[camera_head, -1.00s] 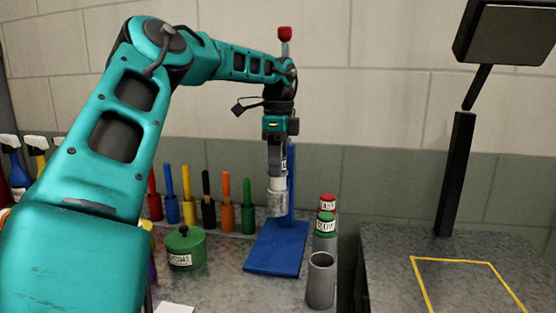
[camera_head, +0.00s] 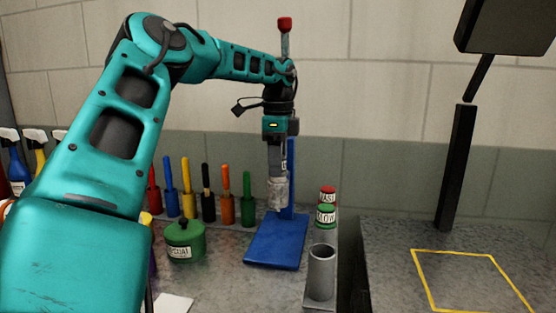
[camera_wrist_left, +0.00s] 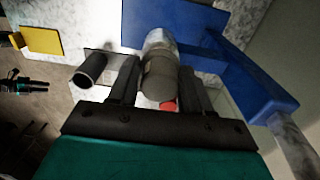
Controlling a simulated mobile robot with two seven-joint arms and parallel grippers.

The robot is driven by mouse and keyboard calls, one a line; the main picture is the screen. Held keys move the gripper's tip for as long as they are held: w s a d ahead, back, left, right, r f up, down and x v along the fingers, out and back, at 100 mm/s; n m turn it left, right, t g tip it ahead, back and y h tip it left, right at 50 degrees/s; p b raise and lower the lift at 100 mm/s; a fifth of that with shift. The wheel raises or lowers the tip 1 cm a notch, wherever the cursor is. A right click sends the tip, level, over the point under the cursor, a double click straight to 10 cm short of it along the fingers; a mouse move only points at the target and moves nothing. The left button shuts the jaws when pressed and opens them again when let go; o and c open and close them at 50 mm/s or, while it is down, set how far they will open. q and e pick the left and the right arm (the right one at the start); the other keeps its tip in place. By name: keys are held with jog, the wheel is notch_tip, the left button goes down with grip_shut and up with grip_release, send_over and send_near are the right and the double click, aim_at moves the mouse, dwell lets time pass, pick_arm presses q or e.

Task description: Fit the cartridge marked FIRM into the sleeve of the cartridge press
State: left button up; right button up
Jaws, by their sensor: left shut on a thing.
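My left gripper (camera_head: 277,174) points down over the blue cartridge press (camera_head: 274,244) in the head view. It is shut on a cartridge; only a narrow part with a pale label (camera_head: 284,160) shows at the fingers, and its marking is not readable. Directly below is the mottled metallic sleeve (camera_head: 278,193), with the fingertips close to its top. The cartridge appears to be inside the sleeve, but how deep is hidden. In the left wrist view the gripper (camera_wrist_left: 160,66) has the grey-brown cartridge (camera_wrist_left: 158,82) between its fingers, in line with the shiny sleeve (camera_wrist_left: 160,43). My right gripper is not in view.
An open grey tube (camera_head: 321,272) stands right of the press, before a green-capped cartridge (camera_head: 326,215) and a red-capped one (camera_head: 328,195). A green pot (camera_head: 185,242) and several coloured handles stand left. The yellow-outlined bench area (camera_head: 470,285) is clear.

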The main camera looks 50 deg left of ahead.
pick_arm(q)
jog(key=shift+f+b, duration=0.45)
jog(key=shift+f, duration=0.35)
jog(key=o, duration=1.1)
jog(key=shift+o, duration=0.2)
notch_tip(320, 180, up, 5)
jog(key=p, duration=0.4)
jog(key=shift+r+p, duration=0.1)
jog(key=shift+p, duration=0.3)
